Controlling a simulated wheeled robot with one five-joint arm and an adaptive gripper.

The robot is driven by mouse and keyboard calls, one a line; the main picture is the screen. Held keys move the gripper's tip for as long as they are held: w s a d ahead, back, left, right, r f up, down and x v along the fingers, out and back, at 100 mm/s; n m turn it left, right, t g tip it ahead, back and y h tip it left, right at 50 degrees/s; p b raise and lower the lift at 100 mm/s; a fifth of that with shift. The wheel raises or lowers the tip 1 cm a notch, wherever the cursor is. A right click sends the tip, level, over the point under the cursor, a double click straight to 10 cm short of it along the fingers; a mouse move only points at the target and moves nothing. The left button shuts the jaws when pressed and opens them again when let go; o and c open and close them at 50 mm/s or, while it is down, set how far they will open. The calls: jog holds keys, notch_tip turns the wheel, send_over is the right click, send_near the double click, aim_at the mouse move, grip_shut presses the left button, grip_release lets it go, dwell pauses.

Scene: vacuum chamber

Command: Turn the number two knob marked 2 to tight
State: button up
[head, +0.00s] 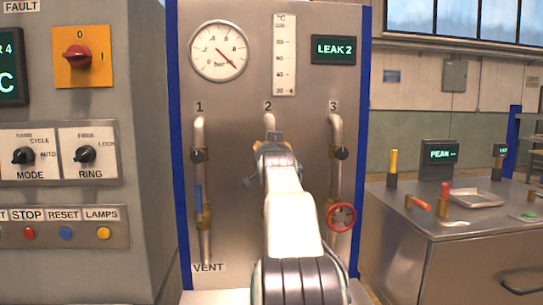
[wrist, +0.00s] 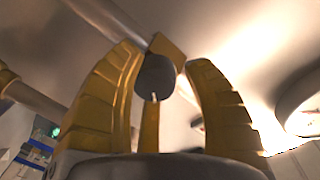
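The marked 2 pipe (head: 269,121) runs down the middle of the steel panel, and my arm and gripper (head: 274,146) cover most of it and its knob in the head view. In the wrist view, a dark round knob (wrist: 155,77) sits on a brass-coloured body (wrist: 168,47). My gripper (wrist: 163,62) has its two yellow fingers apart, one on each side of this knob. A gap shows between the knob and the right finger; the left finger is very close, and I cannot tell whether it touches. The screen (head: 334,49) reads LEAK 2.
Pipe 1 (head: 199,185) with a black knob (head: 198,156) stands left, and pipe 3 (head: 336,185) with a black knob (head: 341,153) and red handwheel (head: 342,217) stands right. A control cabinet (head: 60,190) is at far left. A steel bench (head: 470,235) is at right.

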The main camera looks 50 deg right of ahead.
jog(key=o, duration=0.3)
jog(key=shift+f, duration=0.2)
jog(key=shift+a, duration=0.1)
jog(key=v, duration=1.2)
jog(key=shift+r, duration=0.1)
jog(key=shift+s+d, duration=0.1)
jog(key=shift+d, duration=0.1)
